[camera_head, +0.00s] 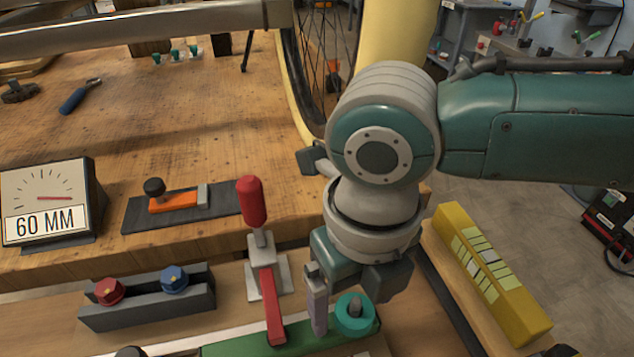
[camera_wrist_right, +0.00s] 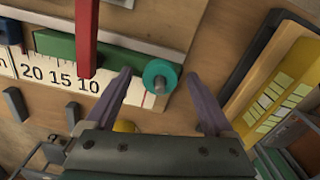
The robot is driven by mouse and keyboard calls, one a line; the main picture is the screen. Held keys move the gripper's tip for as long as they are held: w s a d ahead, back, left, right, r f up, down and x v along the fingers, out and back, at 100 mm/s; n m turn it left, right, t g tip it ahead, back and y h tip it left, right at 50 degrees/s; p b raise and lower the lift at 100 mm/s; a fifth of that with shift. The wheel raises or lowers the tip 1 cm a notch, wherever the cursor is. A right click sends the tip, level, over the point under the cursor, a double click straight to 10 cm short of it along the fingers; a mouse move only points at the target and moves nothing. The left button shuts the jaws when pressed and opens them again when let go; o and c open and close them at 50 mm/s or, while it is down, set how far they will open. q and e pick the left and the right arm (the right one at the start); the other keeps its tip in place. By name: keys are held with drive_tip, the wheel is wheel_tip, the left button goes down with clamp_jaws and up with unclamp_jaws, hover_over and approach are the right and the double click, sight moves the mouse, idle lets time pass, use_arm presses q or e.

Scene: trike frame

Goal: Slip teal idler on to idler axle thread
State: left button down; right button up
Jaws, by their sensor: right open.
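The teal idler (camera_head: 354,318) is a thick ring at the right end of a green block (camera_head: 235,347). In the right wrist view the idler (camera_wrist_right: 160,76) sits around a grey threaded axle (camera_wrist_right: 161,83), whose end sticks out through its hole. My right gripper (camera_wrist_right: 158,88) is open, with one finger on each side of the idler and visible gaps between; it holds nothing. In the head view one finger shows just left of the idler, and the other is hidden behind the gripper body. My left gripper is not in view.
A red-handled clamp (camera_head: 252,203) stands close left of my right gripper, its red bar reaching over the green block. A yellow block with labels (camera_head: 490,275) lies right. A grey holder with red and blue knobs (camera_head: 150,303) and a 60 MM dial (camera_head: 48,204) are left.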

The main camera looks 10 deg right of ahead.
wheel_tip(320, 180, up, 9)
drive_tip(key=shift+f+p, duration=0.1)
drive_tip(key=shift+p, duration=0.9)
drive_tip(key=shift+r, duration=0.5)
